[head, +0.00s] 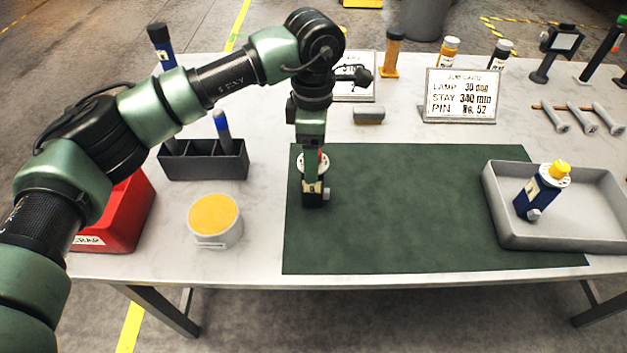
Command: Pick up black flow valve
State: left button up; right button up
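The black flow valve (314,198) stands at the left end of the dark green mat (420,215). It has a dark body, a pale round flange and a bit of red at its top. My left gripper (311,172) reaches down from above right over the valve and hides part of its top. The fingers overlap the valve in the head view, and I cannot tell whether they are closed on it. My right gripper is not in view.
A grey tray (492,205) at the right holds a blue valve (537,197) with a yellow knob. A dark organiser (205,165), a yellow-topped round container (215,220) and a red bin (128,215) are at left. Signs and bottles stand behind. The mat's middle is clear.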

pick_arm(q)
jog(key=f, duration=0.2)
jog(key=f+p, duration=0.1)
jog(key=f, duration=0.1)
jog(key=shift+w, duration=0.2)
jog(key=shift+f, duration=0.35)
jog(key=shift+c, duration=0.3)
grip_shut()
jog(key=shift+r, duration=0.1)
